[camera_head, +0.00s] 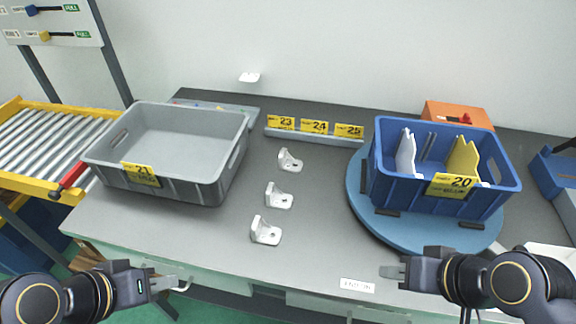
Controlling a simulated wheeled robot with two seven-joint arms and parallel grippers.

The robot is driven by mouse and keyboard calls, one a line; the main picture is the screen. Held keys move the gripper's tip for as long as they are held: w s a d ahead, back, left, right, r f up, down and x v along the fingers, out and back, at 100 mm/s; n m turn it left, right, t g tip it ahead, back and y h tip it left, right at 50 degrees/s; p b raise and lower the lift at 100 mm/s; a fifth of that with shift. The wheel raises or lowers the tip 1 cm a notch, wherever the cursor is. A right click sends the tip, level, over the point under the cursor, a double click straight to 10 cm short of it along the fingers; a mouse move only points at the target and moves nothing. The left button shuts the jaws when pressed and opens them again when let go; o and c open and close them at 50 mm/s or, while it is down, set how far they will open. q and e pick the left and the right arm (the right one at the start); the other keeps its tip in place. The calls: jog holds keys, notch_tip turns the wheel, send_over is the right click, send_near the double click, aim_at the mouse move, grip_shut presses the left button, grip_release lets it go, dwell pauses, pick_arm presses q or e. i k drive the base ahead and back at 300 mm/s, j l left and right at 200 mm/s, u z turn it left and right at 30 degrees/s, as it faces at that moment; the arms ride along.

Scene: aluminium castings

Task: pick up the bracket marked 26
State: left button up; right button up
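Three white L-shaped brackets stand in a line on the grey table: a far one (289,161), a middle one (278,196) and a near one (265,232). No number is readable on any of them, and I see no 26. My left gripper (182,284) is at the table's front edge, left of and nearer than the brackets. My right gripper (391,271) is at the front right, apart from the brackets. Neither gripper touches a bracket or visibly holds anything. Whether their fingers are open or shut is too small to tell.
A grey bin (200,190) labelled 21 stands left. A blue bin (400,196) labelled 20, with dividers inside, stands on a blue round plate (362,205) at right. A rail (310,137) with labels 23, 24, 25 lies behind the brackets.

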aim_at(275, 198)
jog(key=k+j, duration=0.25)
jog(key=i+j, duration=0.15)
jog(key=j, duration=0.2)
jog(key=i+j, duration=0.1)
jog(key=j, duration=0.25)
jog(key=i+j, duration=0.15)
jog(key=j, duration=0.2)
jog(key=i+j+u, duration=0.1)
jog(key=j, duration=0.3)
